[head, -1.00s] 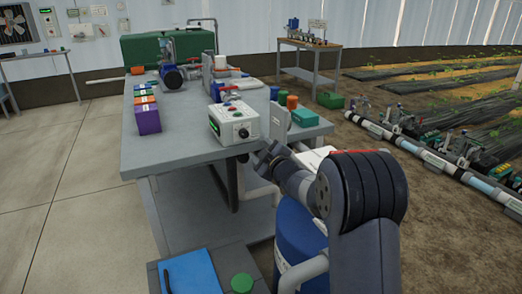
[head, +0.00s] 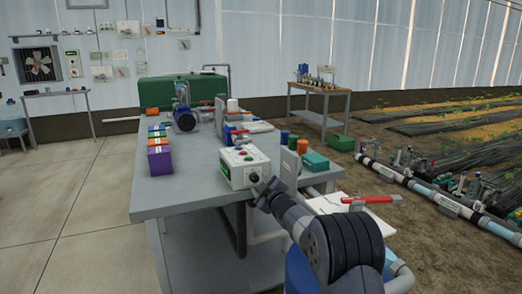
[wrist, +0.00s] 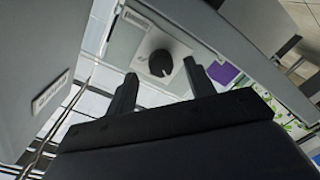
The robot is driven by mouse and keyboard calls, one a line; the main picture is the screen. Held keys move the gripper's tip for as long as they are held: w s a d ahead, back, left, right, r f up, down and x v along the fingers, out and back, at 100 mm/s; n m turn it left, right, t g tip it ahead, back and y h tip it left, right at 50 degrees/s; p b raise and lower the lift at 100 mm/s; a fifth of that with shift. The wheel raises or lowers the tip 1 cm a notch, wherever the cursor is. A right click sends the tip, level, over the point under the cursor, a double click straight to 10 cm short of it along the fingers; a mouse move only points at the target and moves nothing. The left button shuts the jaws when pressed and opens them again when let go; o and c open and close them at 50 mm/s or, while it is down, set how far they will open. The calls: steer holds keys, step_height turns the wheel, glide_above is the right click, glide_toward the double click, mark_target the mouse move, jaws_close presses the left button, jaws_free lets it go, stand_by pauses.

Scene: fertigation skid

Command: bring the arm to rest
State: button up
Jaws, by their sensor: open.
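My gripper (head: 264,192) is at the front edge of the grey bench (head: 190,199), just in front of and below the white control box (head: 237,176). In the wrist view my gripper (wrist: 161,76) has its two dark fingers apart, with nothing held between them. Beyond the fingertips a round black knob (wrist: 168,62) with a pale mark sits on a light grey face. I cannot tell the gap between fingers and knob. My arm is bent and reaches up from the lower right of the head view.
A red-handled valve (head: 370,200) and a white panel (head: 335,203) are close beside my arm. An upright grey plate (head: 290,168) and a teal box (head: 315,162) stand on the bench's right end. Open floor (head: 70,210) lies to the left.

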mark_target(256, 180)
steer(key=shift+x, duration=1.5)
steer(key=v, duration=1.1)
steer(key=x, duration=1.1)
steer(key=shift+r+m+p, duration=0.15)
steer(key=shift+m+p, duration=0.7)
steer(key=shift+m, duration=0.15)
steer(key=m+p, duration=0.2)
steer(key=m, duration=0.1)
steer(key=shift+m, duration=0.4)
steer(key=m+p, duration=0.3)
steer(key=m, duration=0.3)
steer(key=shift+a, duration=0.15)
steer(key=shift+s+d+f, duration=0.1)
steer(key=shift+s+d, duration=0.1)
steer(key=shift+s, duration=0.2)
steer(key=shift+s+d+f, duration=0.15)
steer(key=shift+s, duration=0.2)
